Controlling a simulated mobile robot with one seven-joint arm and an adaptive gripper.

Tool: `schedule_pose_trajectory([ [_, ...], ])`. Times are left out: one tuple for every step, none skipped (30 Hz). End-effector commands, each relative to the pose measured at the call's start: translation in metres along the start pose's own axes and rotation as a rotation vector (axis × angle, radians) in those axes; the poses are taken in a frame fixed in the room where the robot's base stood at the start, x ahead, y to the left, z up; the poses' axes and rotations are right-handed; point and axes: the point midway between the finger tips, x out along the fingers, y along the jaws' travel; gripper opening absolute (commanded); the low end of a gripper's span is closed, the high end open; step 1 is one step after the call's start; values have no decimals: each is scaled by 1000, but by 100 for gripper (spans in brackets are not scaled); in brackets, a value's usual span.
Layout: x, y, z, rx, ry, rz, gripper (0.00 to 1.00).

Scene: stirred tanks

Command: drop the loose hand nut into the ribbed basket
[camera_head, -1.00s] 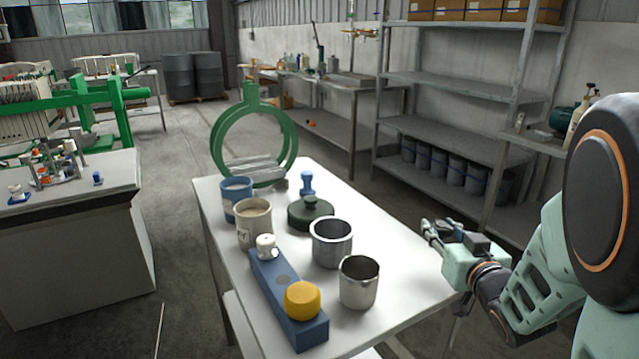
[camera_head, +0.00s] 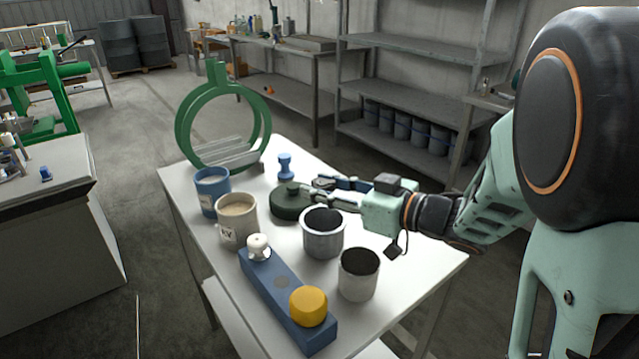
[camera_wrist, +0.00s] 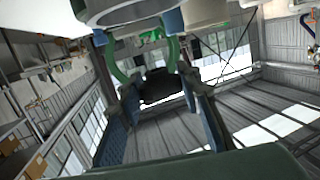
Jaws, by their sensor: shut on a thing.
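My gripper (camera_head: 312,190) reaches in from the right, level over the table by the dark green knobbed lid (camera_head: 290,205). In the wrist view, its fingers (camera_wrist: 155,88) are closed about a small dark thing (camera_wrist: 158,88), which I take to be the hand nut; its shape is unclear. No ribs can be made out on any vessel, so I cannot tell which is the basket. A wide-rimmed metal pot (camera_head: 323,236) stands just below the gripper in the picture, and a plain metal cup (camera_head: 357,276) stands nearer the front edge.
On the white table (camera_head: 400,275) stand a blue cup (camera_head: 212,193), a beige mug (camera_head: 237,219), a blue peg (camera_head: 285,166) and a green ring stand (camera_head: 180,130). A blue block (camera_head: 262,283) carries a white knob (camera_head: 258,247) and a yellow knob (camera_head: 308,306). The right front is bare.

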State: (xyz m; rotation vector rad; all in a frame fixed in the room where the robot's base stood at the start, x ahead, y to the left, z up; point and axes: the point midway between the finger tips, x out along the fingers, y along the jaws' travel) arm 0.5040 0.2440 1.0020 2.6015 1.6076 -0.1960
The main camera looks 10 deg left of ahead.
Motion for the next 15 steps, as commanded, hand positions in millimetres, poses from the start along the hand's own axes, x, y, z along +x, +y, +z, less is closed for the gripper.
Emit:
schedule_pose_trajectory([
  [1,0,3,0,0,0,8],
  [1,0,5,0,0,0,8],
  [1,0,7,0,0,0,8],
  [2,0,9,0,0,0,8],
  [2,0,11,0,0,0,8],
  [2,0,14,0,0,0,8],
  [3,0,16,0,0,0,8],
  [3,0,18,0,1,1,8],
  [3,0,21,0,1,1,8],
  [4,0,24,0,1,1,8],
  [4,0,26,0,1,1,8],
  [4,0,29,0,1,1,8],
  [5,0,32,0,1,1,8],
  [5,0,34,1,2,1,8],
  [6,0,37,1,2,1,8],
])
